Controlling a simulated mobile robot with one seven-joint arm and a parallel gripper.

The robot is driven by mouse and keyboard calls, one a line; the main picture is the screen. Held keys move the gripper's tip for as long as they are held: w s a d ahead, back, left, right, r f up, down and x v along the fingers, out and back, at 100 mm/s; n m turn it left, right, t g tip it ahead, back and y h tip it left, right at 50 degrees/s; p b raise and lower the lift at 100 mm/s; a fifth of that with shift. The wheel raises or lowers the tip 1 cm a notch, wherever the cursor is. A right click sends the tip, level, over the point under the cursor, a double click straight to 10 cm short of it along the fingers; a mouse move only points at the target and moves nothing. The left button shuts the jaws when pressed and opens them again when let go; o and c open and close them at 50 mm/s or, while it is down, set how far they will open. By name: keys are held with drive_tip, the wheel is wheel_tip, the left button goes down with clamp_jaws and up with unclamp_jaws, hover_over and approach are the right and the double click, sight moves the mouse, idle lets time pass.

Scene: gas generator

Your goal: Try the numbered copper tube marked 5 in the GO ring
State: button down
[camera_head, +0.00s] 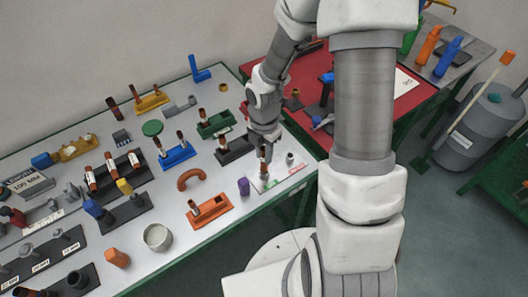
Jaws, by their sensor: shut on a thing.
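My gripper (264,139) is at the right part of the long table, pointing down. It is shut on a copper tube (263,154), which stands upright below the fingers. The tube's number is too small to read. The tube's lower end is at a grey ring (265,173) on a white gauge plate (284,179). I cannot tell whether the end is inside the ring or just above it. A second small grey ring (290,158) stands to the right on the same plate, apart from the tube. The ring labels are not readable.
A purple piece (243,186) is close to the plate. A red bench (312,70) adjoins behind.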

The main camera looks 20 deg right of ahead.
drive_tip(key=shift+f, duration=0.1)
idle(0.3)
drive_tip(key=shift+f+b, duration=0.45)
drive_tip(key=shift+f, duration=0.1)
drive_tip(key=shift+r, duration=0.2)
drive_tip(key=shift+r+p, duration=0.45)
drive_tip(key=shift+p, duration=0.3)
idle(0.9)
drive_tip(key=shift+f, duration=0.2)
idle(0.4)
drive_tip(key=shift+f, duration=0.5)
drive_tip(key=shift+r, duration=0.1)
